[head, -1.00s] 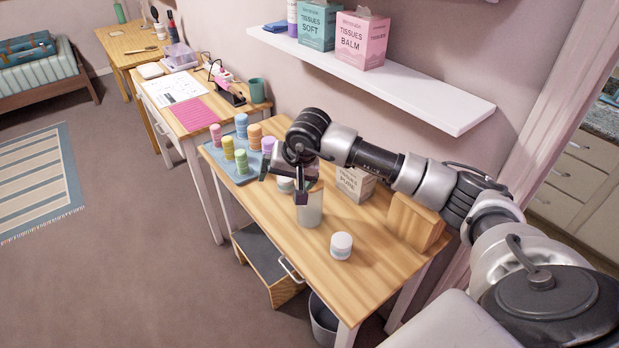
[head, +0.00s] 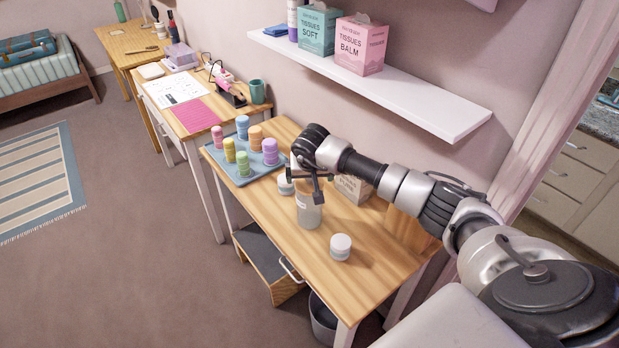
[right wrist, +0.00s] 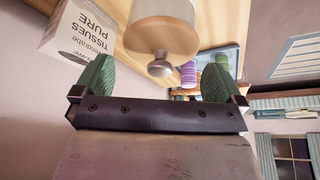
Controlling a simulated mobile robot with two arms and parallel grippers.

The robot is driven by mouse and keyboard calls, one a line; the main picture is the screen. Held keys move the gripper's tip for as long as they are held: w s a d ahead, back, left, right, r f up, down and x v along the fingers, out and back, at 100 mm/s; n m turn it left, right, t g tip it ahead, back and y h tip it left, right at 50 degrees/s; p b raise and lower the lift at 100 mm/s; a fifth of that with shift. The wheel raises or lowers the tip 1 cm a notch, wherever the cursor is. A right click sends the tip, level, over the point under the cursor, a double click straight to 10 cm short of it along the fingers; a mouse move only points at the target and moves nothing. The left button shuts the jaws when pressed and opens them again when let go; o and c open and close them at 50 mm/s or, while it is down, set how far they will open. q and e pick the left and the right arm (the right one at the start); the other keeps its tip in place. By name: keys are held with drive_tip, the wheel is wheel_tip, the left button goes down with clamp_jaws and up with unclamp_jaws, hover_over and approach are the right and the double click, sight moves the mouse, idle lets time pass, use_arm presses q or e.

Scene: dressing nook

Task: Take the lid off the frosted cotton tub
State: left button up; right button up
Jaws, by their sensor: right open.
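The frosted cotton tub (head: 309,215) stands upright on the wooden table (head: 372,265). My right gripper (head: 309,183) is just above it and hides its top in the head view. The two green-padded fingers are open, one on either side of the knob, with clear gaps; nothing is held. Whether the fingertips are level with the knob is hard to tell. My left gripper is not in view.
A white jar (head: 340,247) stands in front of the tub and another (head: 286,186) behind it. A tissue box (head: 353,188) is close to the right. A blue tray (head: 237,178) holds several pastel tubs. A white shelf (head: 420,103) hangs above.

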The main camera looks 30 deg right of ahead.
drive_tip(key=shift+w+d+f, duration=0.15)
drive_tip(key=shift+w+f, duration=0.1)
drive_tip(key=shift+f, duration=0.4)
drive_tip(key=c, duration=0.8)
drive_tip(key=shift+r, duration=0.15)
